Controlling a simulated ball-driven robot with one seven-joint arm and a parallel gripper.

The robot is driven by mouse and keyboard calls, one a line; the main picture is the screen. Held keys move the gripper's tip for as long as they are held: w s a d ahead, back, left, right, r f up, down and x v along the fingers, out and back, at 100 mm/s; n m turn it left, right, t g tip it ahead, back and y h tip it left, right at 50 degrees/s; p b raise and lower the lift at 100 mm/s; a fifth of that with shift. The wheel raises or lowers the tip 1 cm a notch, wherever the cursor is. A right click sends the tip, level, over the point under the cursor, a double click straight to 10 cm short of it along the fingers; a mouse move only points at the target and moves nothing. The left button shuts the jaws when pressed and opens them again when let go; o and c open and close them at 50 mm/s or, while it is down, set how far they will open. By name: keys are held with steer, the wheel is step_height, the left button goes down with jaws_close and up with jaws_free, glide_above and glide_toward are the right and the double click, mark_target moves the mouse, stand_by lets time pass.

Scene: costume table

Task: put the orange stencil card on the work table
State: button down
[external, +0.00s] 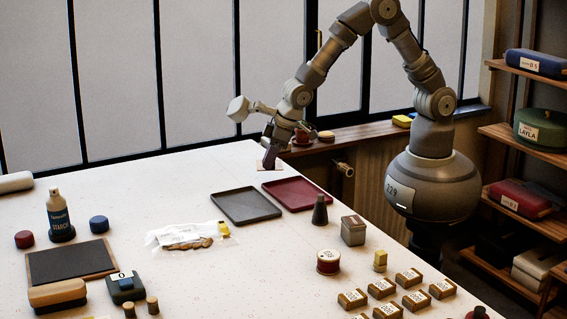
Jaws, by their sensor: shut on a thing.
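My gripper (269,160) points down at the far edge of the white work table (130,195), behind the two trays. It is shut on a small, thin, flat piece with an orange-brown edge, which looks like the orange stencil card (264,169). The card is at or just above the table top; I cannot tell whether it touches. The fingers hide most of it.
A grey tray (246,205) and a dark red tray (297,194) lie just in front of my gripper.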

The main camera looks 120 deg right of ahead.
steer(key=s+d+m, duration=0.1)
steer(key=s+d, duration=0.2)
steer(key=s, duration=0.1)
steer(key=s+d+m, duration=0.1)
steer(key=s+d, duration=0.3)
steer(key=s+d+f+m+h, duration=0.1)
steer(key=s+d+m, duration=0.1)
steer(key=s+d, duration=0.2)
steer(key=shift+s+g, duration=0.4)
steer(key=shift+s, duration=0.15)
steer(key=b, duration=0.2)
glide_above(237, 168)
steer(key=shift+s+a+f, duration=0.45)
steer(key=shift+f, duration=0.3)
step_height(237, 168, down, 4)
steer(key=shift+r+b, duration=0.2)
steer(key=shift+b, duration=0.45)
steer(key=shift+r, duration=0.1)
steer(key=c, duration=1.2)
jaws_free()
steer(key=shift+c, duration=0.2)
